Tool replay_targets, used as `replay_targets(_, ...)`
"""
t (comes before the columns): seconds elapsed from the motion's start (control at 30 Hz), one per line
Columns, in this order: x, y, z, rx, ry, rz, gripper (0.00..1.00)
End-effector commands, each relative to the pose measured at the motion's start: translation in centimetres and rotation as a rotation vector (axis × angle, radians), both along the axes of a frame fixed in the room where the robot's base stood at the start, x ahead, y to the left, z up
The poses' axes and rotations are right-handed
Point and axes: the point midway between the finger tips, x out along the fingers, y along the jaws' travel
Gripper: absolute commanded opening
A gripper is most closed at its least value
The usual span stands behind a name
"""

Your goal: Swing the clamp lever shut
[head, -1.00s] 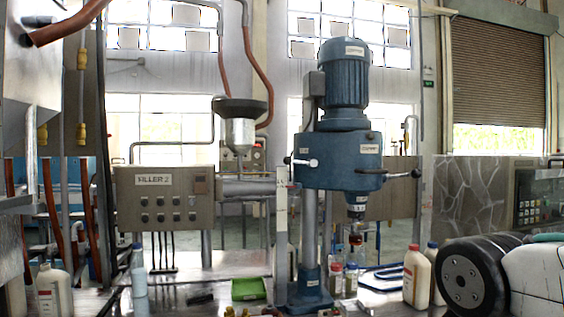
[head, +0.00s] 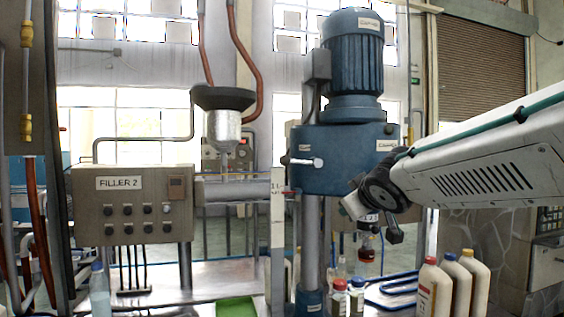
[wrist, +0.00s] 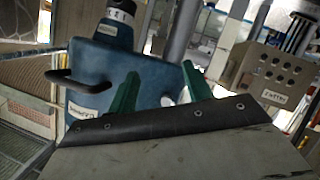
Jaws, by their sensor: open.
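The clamp lever shows in the wrist view as a dark bent handle (wrist: 75,82) sticking out from the side of the blue machine head (wrist: 150,78). In the head view my arm covers that side of the blue machine head (head: 330,170), so the lever is hidden there. My gripper (wrist: 160,72) has two green fingers spread apart with nothing between them. They point toward the blue head, and the lever lies to their left, apart from them. Whether the fingertips touch the head is unclear. In the head view my dark wrist is at the head's right side.
Small bottles (head: 347,298) and several cream jugs (head: 455,285) stand on the bench. The filler panel (head: 130,205) is left, with a green tray (head: 236,310) in front. The wrist view is roughly upside down.

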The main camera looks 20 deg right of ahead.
Motion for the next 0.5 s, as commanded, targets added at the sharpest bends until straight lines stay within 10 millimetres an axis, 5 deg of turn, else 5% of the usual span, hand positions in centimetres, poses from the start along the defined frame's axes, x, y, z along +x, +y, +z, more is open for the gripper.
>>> replay_targets(0.1,6.6,1.8,5.1,-0.117,-0.200,0.214,0.50)
replay_targets(0.2,9.9,4.2,7.6,-0.189,-0.313,0.409,0.50)
replay_targets(0.5,12.7,8.2,8.8,-0.263,-0.414,0.751,0.50)
